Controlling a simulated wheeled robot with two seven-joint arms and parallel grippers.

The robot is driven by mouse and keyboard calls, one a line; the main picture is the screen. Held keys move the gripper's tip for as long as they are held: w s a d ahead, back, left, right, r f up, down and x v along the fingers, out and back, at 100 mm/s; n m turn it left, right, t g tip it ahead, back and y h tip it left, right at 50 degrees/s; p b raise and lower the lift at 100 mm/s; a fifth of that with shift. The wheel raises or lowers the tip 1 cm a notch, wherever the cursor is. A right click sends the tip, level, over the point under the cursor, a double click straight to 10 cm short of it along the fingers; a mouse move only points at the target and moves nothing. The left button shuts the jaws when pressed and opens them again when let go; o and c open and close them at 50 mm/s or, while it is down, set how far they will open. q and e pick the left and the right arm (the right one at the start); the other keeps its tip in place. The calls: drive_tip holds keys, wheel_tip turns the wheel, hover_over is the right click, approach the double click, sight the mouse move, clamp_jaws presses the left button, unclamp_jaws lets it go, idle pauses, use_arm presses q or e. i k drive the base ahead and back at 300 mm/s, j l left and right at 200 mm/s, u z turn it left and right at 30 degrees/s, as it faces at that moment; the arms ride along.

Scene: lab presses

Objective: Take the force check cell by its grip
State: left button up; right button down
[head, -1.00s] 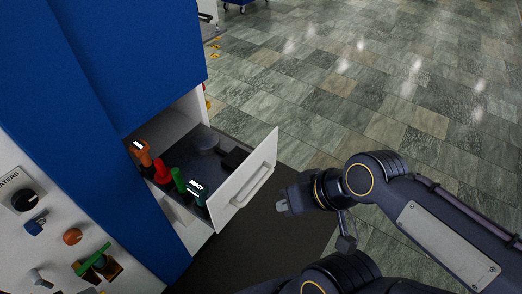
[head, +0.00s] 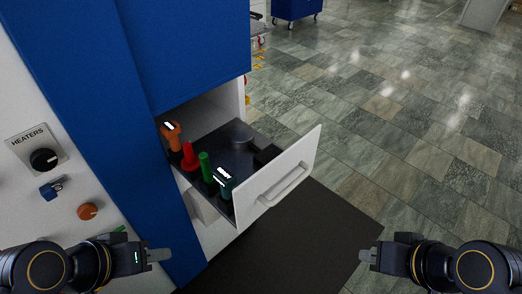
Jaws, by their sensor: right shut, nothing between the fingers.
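An open drawer (head: 303,160) holds several upright tools. They are an orange one with a small white display (head: 171,133), a red one (head: 189,157), a green one (head: 206,167) and a teal one with a lit display (head: 223,180). A grey round piece (head: 242,133) and a dark block (head: 268,154) lie further right in it. I cannot tell for certain which is the force check cell. My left gripper (head: 162,255) is in front of the cabinet, lower left of the drawer, with its finger gap not visible. My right gripper (head: 366,256) is shut and empty, lower right of the drawer.
The drawer's white front with its handle (head: 286,184) sticks out from the blue cabinet (head: 190,50). A control panel with knobs (head: 43,159) is at the left.

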sight(257, 147)
drive_tip(key=l+u, duration=0.15)
drive_tip(key=u, duration=0.55)
drive_tip(key=i+l+u, duration=0.1)
drive_tip(key=l+u, duration=0.35)
drive_tip(key=l, duration=0.35)
drive_tip(key=l+u, duration=0.45)
drive_tip(key=l, duration=0.35)
